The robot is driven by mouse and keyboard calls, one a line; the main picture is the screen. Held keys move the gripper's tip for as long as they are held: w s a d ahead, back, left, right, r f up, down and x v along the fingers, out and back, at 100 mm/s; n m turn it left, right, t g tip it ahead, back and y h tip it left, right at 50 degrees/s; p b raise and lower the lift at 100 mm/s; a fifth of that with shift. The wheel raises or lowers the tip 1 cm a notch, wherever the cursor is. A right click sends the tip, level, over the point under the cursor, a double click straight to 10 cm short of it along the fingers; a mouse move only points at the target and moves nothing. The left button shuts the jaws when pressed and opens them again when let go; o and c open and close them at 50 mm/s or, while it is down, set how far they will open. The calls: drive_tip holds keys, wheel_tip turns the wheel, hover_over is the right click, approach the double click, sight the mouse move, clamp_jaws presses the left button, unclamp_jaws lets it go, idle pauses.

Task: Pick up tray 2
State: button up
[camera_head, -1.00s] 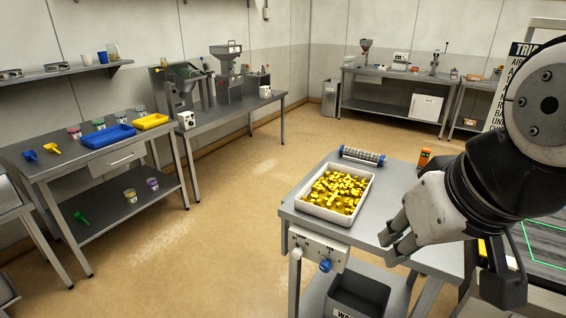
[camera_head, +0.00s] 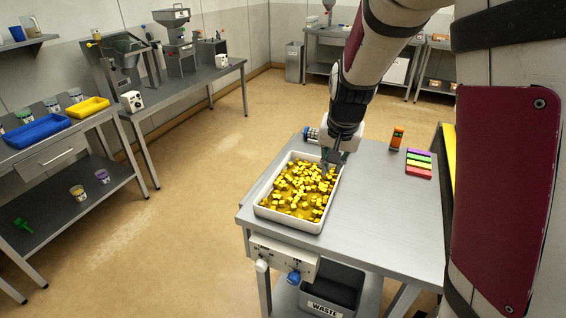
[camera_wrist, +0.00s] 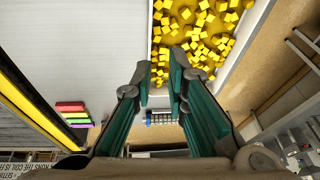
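A white tray (camera_head: 287,222) full of yellow cubes (camera_head: 300,189) lies flat at the left end of the metal table. No number shows on it. My gripper (camera_head: 333,164) points down at the tray's right wall, near the far right corner. In the wrist view the two fingers (camera_wrist: 160,78) are apart, with a gap between the tips. The tray's side wall (camera_wrist: 153,30) lines up with that gap; I cannot tell whether the fingers touch it. The gripper hides part of the far corner.
On the metal table (camera_head: 365,225) are a blue-ended roller (camera_head: 311,134), an orange container (camera_head: 397,138) and coloured strips (camera_head: 419,163). A waste bin (camera_head: 333,287) sits below. A bench with blue and yellow trays (camera_head: 38,131) stands left.

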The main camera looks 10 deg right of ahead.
drive_tip(key=w+d+f+h, duration=0.1)
drive_tip(key=w+d+f, duration=0.1)
drive_tip(key=w+f, duration=0.1)
approach(334, 190)
drive_tip(key=shift+m+h, duration=0.4)
drive_tip(key=x, duration=0.5)
drive_tip(key=shift+w+a+b, duration=0.2)
drive_tip(key=shift+w+b, duration=0.15)
drive_tip(key=x, duration=0.4)
drive_tip(key=shift+s+a+f+p, duration=0.15)
drive_tip(key=shift+s+f+p, duration=0.15)
drive_tip(key=shift+s+p, duration=0.05)
drive_tip(key=shift+w+f, duration=0.25)
drive_tip(key=shift+f, duration=0.3)
clamp_jaws()
drive_tip(key=shift+w+r, duration=0.1)
drive_tip(key=shift+r, duration=0.1)
